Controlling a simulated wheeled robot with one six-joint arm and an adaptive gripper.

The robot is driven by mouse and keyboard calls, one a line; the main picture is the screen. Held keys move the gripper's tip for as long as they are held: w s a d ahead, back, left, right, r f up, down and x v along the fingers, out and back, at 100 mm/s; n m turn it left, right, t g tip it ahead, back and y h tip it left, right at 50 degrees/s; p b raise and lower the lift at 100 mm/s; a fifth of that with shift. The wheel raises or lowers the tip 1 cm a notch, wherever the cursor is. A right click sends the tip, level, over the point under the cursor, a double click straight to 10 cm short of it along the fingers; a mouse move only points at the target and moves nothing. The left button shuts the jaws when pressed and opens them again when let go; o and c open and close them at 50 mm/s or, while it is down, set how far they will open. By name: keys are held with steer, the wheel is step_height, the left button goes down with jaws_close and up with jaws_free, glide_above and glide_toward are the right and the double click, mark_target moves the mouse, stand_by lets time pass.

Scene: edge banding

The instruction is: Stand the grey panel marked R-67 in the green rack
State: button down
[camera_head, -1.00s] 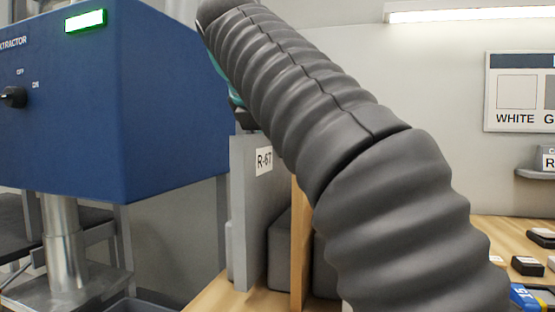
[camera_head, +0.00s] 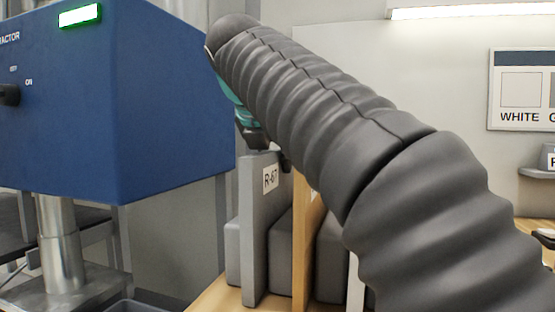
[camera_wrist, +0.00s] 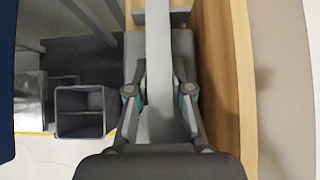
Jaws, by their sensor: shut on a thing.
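The grey panel marked R-67 (camera_head: 260,235) stands upright left of a wooden board, its white label near the top facing me. My gripper (camera_head: 270,152) is at the panel's top edge, partly hidden behind my ribbed dark arm. In the wrist view my gripper (camera_wrist: 160,92) has a finger on each side of the grey panel (camera_wrist: 158,45), shut on its edge. The panel's lower end is low in the head view; I cannot tell whether it touches the surface. The green rack is not seen in either view.
The wooden board (camera_head: 301,250) and dark grey blocks (camera_head: 281,255) stand close by the panel. A blue machine (camera_head: 165,110) fills the upper left. A grey bin (camera_wrist: 82,112) is on the floor at left in the wrist view. A colour sign (camera_head: 520,90) hangs at right.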

steer(key=shift+f, duration=0.1)
steer(key=c, duration=1.1)
jaws_free()
steer(key=shift+o, duration=0.2)
step_height(320, 180, up, 9)
glide_above(258, 154)
steer(key=shift+f, duration=0.2)
steer(key=shift+s+a+r, duration=0.1)
steer(key=shift+s+r, duration=0.3)
steer(key=shift+s, duration=0.05)
